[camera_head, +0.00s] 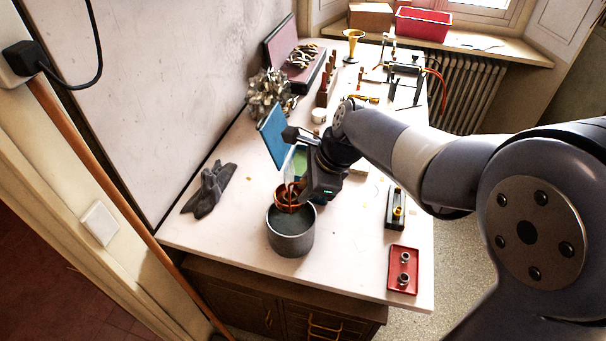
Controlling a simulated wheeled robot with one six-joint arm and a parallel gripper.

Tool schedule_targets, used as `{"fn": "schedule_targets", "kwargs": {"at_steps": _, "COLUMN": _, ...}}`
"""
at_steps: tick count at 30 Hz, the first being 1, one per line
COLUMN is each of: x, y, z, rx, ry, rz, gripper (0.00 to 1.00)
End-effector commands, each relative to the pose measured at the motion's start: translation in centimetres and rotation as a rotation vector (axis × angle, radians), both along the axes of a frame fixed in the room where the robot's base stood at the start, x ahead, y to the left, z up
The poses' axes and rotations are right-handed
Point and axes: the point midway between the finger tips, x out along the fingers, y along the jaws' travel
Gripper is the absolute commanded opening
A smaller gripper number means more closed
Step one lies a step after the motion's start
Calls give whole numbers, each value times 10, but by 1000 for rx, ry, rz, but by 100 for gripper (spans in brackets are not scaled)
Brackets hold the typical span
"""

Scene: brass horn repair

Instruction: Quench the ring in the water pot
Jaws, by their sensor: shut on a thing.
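The water pot (291,239) is a grey metal cylinder near the front of the white bench, with dark water showing inside. A copper-orange ring (284,207) is at the pot's back rim, partly hidden by my gripper. My gripper (291,190) is shut on the ring from above and behind. The ring seems to overlap the pot's opening in this view. I cannot tell whether it touches the water.
A dark glove (208,190) lies left of the pot. A blue panel (272,136) stands behind my gripper. A red tray (403,270) with small metal parts and a dark block (396,208) are at the right. The bench is clear between pot and red tray.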

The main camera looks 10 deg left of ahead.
Motion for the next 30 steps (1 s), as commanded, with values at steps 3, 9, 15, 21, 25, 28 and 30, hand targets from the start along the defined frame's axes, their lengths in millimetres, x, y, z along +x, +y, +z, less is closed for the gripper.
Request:
{"fn": "schedule_targets", "kwargs": {"at_steps": 3, "x": -1, "y": 0, "z": -3, "rx": 0, "ry": -1, "rz": 0, "gripper": 0}}
{"fn": "schedule_targets", "kwargs": {"at_steps": 9, "x": -1, "y": 0, "z": -16, "rx": 1, "ry": -1, "rz": 0, "gripper": 0}}
{"fn": "schedule_targets", "kwargs": {"at_steps": 15, "x": -1, "y": 0, "z": -35, "rx": 1, "ry": -1, "rz": 0, "gripper": 0}}
{"fn": "schedule_targets", "kwargs": {"at_steps": 21, "x": -1, "y": 0, "z": -53, "rx": 0, "ry": 0, "rz": 0, "gripper": 0}}
{"fn": "schedule_targets", "kwargs": {"at_steps": 25, "x": -1, "y": 0, "z": -66, "rx": 0, "ry": 0, "rz": 1, "gripper": 0}}
{"fn": "schedule_targets", "kwargs": {"at_steps": 28, "x": 0, "y": 0, "z": -76, "rx": 0, "ry": 0, "rz": 0, "gripper": 0}}
{"fn": "schedule_targets", "kwargs": {"at_steps": 30, "x": -1, "y": 0, "z": -83, "rx": 1, "ry": 1, "rz": -1, "gripper": 0}}
